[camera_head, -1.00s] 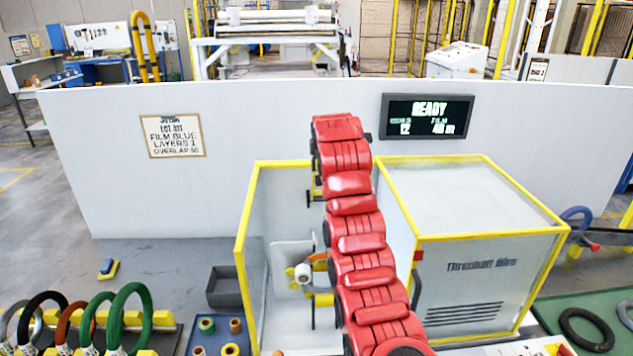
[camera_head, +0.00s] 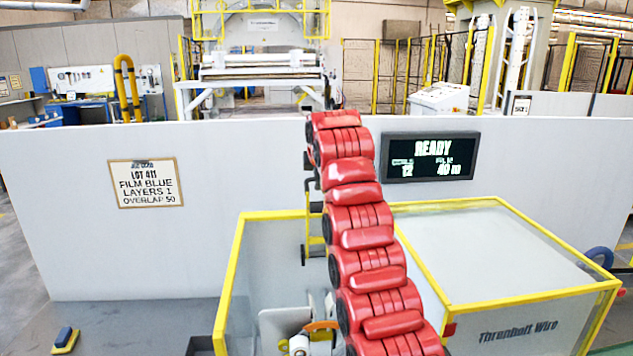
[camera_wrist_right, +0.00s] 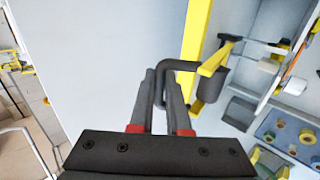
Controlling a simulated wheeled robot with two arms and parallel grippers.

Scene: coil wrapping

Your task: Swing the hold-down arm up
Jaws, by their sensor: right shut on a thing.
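The hold-down arm shows as a narrow yellow bar (camera_head: 317,228) with dark parts, beside my red right arm and standing above the near part of the yellow-framed enclosure. In the right wrist view the yellow bar (camera_wrist_right: 196,45) rises just right of the fingers, with a dark bent handle (camera_wrist_right: 184,65) and a dark cylinder beside it. My right gripper (camera_wrist_right: 160,100) is shut on the handle's end. In the head view my right gripper (camera_head: 312,183) is small and partly hidden by my arm. My left gripper is out of view.
A white partition (camera_head: 80,240) runs behind, carrying a lot sign (camera_head: 146,183) and a display reading READY (camera_head: 430,158). A white part with an orange band (camera_head: 320,330) sits low in the enclosure.

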